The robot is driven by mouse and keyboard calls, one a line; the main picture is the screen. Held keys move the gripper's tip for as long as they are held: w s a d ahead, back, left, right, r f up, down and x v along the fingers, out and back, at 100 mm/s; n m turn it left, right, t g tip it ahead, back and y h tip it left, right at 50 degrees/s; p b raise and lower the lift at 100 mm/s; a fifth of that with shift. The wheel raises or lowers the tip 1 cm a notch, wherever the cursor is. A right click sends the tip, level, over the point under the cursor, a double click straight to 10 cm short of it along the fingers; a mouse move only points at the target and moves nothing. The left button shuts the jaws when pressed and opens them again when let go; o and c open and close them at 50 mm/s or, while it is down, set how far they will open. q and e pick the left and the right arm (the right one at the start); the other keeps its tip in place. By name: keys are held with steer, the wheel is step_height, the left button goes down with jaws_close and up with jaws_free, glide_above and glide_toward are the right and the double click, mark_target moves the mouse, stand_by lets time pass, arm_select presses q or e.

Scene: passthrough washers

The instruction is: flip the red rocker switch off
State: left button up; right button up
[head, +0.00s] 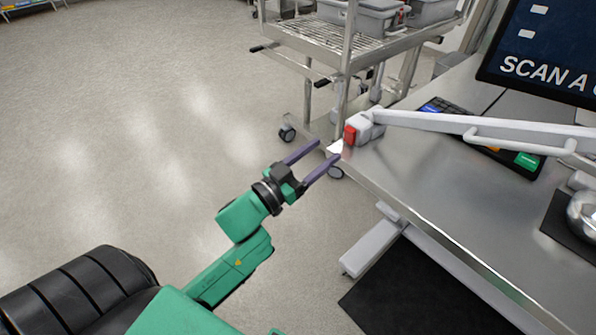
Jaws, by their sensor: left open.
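The red rocker switch (350,135) is a small red piece on the left end of a pale housing (369,126), at the far left corner of the steel counter. My left gripper (328,150) is open and empty. Its two purple fingers point up and right toward the switch, with the tips just left of and below it in the picture. I cannot tell whether a fingertip touches it. Which way the rocker is tilted is too small to tell. My right gripper is not in view.
A white bar (430,120) runs right from the housing above the counter (420,185). A keypad (525,161) and a screen (545,50) stand at the right. A wire cart (330,45) with grey bins is behind. The floor at left is clear.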

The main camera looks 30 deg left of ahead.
arm_select(q)
steer(key=v, duration=0.7)
steer(key=shift+s+b, duration=0.3)
steer(key=shift+b, duration=0.15)
steer(key=s+a+f+n+g+y+p, duration=0.1)
steer(key=a+f+n+g+y, duration=0.2)
steer(key=f, duration=1.2)
steer(key=s+a+f+g+y+p, duration=0.1)
steer(key=a+f+g+y, duration=0.3)
steer(key=f, duration=1.2)
steer(key=s+f+g+p, duration=0.2)
steer(key=s+f+g, duration=0.2)
steer(key=s+f, duration=0.7)
steer(key=s+f+m+g, duration=0.1)
steer(key=s+f+g, duration=0.5)
steer(key=s+f, duration=0.5)
steer(key=s, duration=0.4)
steer(key=shift+s+d+f+p, duration=0.25)
steer(key=shift+s+p, duration=0.05)
steer(key=shift+s, duration=0.05)
